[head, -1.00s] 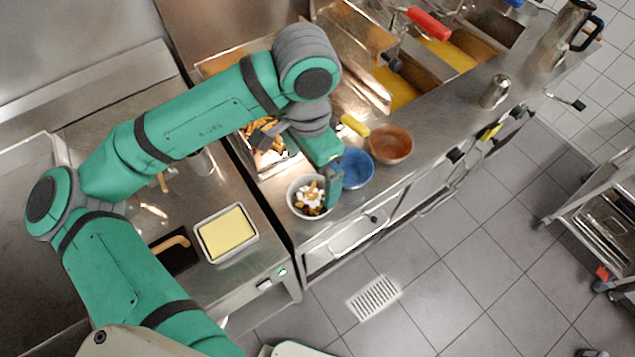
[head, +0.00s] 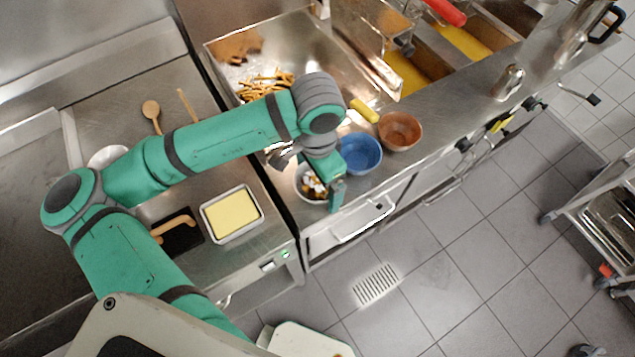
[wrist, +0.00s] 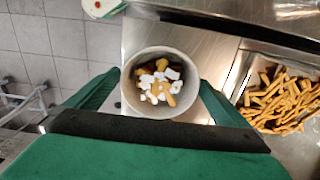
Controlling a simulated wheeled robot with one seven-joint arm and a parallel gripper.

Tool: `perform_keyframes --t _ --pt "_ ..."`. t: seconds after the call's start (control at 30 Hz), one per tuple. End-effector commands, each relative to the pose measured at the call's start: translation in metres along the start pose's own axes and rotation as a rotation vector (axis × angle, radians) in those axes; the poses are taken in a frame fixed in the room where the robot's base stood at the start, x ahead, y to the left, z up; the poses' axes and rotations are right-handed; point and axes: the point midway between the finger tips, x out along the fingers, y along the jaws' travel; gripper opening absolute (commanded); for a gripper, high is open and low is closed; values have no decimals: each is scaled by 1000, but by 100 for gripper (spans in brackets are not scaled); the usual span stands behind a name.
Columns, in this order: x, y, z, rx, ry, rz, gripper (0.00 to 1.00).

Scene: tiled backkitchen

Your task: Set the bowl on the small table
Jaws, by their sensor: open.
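A pale bowl (head: 301,186) holding fries and white lumps stands on the steel counter near its front edge, partly hidden by my gripper in the head view. In the wrist view the bowl (wrist: 128,98) sits between my two green fingers. My gripper (wrist: 155,97) is open around it, one finger on each side; I cannot tell whether they touch it. In the head view one finger of my gripper (head: 337,194) shows at the bowl's right side. No small table can be made out for certain.
A blue bowl (head: 361,153) stands close right of the gripper, with a brown bowl (head: 400,131) beyond it. A pan of yellow food (head: 231,214) is to the left. Fries (head: 265,86) lie in a steel basin behind. A metal cart (head: 597,213) stands far right across clear floor.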

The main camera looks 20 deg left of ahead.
Motion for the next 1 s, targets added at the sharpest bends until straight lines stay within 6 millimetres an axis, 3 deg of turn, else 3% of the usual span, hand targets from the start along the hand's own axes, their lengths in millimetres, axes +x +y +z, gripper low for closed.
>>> perform_keyframes --t 0.2,0.4,0.47,0.77,1.0 --pt "0 0 0 -1 1 0 98" --pt "0 0 0 -1 1 0 52" --pt "0 0 0 -1 1 -1 48" --pt "-4 0 -1 2 2 -1 48" --pt "-29 1 -3 6 4 -3 48"
